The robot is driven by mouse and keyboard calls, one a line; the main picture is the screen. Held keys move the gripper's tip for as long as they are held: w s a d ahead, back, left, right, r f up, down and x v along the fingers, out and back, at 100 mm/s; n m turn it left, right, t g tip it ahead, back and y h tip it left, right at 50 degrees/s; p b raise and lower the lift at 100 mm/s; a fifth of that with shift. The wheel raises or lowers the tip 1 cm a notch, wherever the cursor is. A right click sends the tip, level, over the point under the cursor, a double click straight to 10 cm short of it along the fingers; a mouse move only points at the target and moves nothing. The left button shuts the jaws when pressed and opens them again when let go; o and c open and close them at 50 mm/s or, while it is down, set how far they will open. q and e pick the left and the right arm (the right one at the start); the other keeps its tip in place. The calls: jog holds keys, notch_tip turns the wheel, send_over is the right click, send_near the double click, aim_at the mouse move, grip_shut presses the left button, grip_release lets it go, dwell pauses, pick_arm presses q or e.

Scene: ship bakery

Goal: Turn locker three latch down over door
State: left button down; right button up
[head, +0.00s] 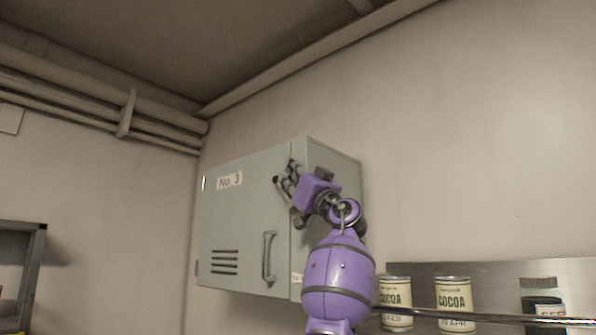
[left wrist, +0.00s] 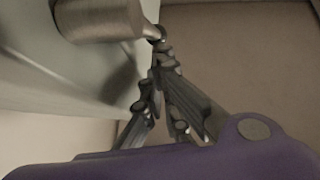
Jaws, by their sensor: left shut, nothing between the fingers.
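Locker three (head: 235,218) is a grey-green wall cabinet labelled "No. 3". Its door looks shut and has a vertical pull handle (head: 268,258) low near its right edge. My left gripper (head: 285,180) is at the upper right edge of the door, in front of it. In the left wrist view, the left gripper (left wrist: 158,42) has its fingers together and empty. Their tips are at the narrow end of a brownish metal piece (left wrist: 95,18), apparently the latch, beside the pale locker face. I cannot tell whether they touch. In the head view my gripper hides the latch, so its angle is unclear.
Pipes (head: 100,108) run along the left wall below the ceiling. At lower right, cocoa tins (head: 454,292) and a dark jar (head: 541,305) stand behind a metal rail (head: 480,317). A dark shelf frame (head: 36,262) is at far left. The wall right of the locker is clear.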

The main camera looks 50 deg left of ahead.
aim_at(275, 180)
pick_arm(q)
jog(key=shift+s+a, duration=0.2)
jog(key=shift+a, duration=0.8)
jog(key=a+h+p, duration=0.1)
jog(key=a+n+h+p, duration=0.1)
jog(key=h, duration=0.1)
jog(key=a+f+g+h+p, duration=0.1)
jog(key=shift+s+a+f+h, duration=0.1)
jog(key=shift+s+a+h, duration=0.05)
jog(key=shift+s+h, duration=0.2)
jog(key=shift+w+a+f+n+h, duration=0.1)
jog(key=shift+a+f+n+h, duration=0.2)
jog(key=shift+a+f+h, duration=0.5)
jog(key=shift+d+f+h+p, duration=0.1)
jog(key=shift+f+h+p, duration=0.15)
jog(key=shift+h, duration=0.3)
pick_arm(e)
jog(key=r, duration=0.1)
jog(key=w+r, duration=0.1)
jog(key=w+a+r, duration=0.1)
jog(key=shift+a+r, duration=0.1)
jog(key=shift+r, duration=0.3)
pick_arm(q)
jog(key=shift+w+f, duration=0.1)
pick_arm(e)
jog(key=shift+w+a, duration=0.1)
